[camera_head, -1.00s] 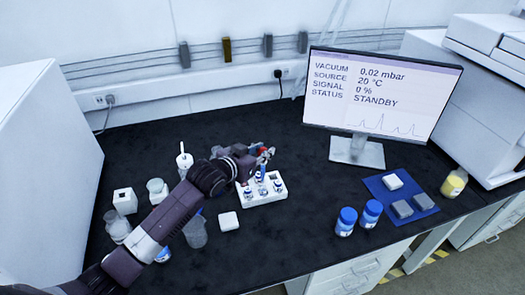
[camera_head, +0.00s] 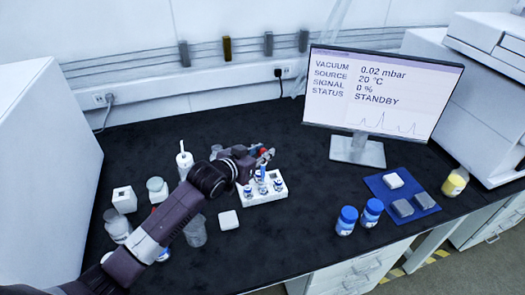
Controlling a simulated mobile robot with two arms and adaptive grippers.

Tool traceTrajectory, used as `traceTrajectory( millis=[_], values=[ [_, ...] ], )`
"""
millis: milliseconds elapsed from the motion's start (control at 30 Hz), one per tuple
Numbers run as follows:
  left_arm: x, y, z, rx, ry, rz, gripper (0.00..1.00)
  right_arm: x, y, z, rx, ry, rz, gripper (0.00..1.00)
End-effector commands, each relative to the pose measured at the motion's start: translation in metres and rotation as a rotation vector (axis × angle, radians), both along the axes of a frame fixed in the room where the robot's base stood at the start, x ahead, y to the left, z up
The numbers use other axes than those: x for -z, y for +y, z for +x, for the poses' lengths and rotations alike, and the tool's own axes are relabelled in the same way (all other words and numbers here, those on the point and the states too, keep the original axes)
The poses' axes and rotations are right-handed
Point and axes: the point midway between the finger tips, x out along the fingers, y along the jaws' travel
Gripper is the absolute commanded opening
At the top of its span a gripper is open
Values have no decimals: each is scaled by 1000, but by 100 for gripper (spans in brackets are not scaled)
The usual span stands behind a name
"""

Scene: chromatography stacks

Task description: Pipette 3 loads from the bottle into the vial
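My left gripper (camera_head: 263,158) is over the back of a white rack (camera_head: 264,198). A small red and blue piece shows at its fingers, too small to name; whether the fingers are shut on it I cannot tell. Small vials (camera_head: 277,185) with blue and white marks stand upright in the rack, just below the gripper. Two blue-capped bottles, one (camera_head: 346,221) and another (camera_head: 371,212), stand to the right; I cannot tell which bottle is the task's. No pipette can be made out clearly. My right gripper is not in view.
A white squeeze bottle (camera_head: 184,160), a glass beaker (camera_head: 195,232), a white block (camera_head: 228,220) and other containers surround my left arm. A monitor (camera_head: 380,92) stands behind right. A blue mat (camera_head: 411,206) holds small blocks. The dark bench (camera_head: 290,240) is clear front centre.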

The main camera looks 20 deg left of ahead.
Motion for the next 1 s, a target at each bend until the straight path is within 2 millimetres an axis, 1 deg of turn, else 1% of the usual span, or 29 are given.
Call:
traceTrajectory(
  millis=[233,500,733,767,933,967,1000],
  values=[
    [0,0,0,0,0,0,19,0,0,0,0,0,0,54],
    [0,0,0,0,2,1,19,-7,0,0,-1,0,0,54],
    [1,0,0,0,1,0,19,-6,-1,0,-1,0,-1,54],
    [1,0,0,0,1,0,21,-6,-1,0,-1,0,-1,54],
    [1,0,0,0,0,0,3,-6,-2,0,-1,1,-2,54],
    [0,0,0,0,0,0,0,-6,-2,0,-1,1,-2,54],
    [0,0,0,0,0,0,0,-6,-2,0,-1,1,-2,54]
  ],
)
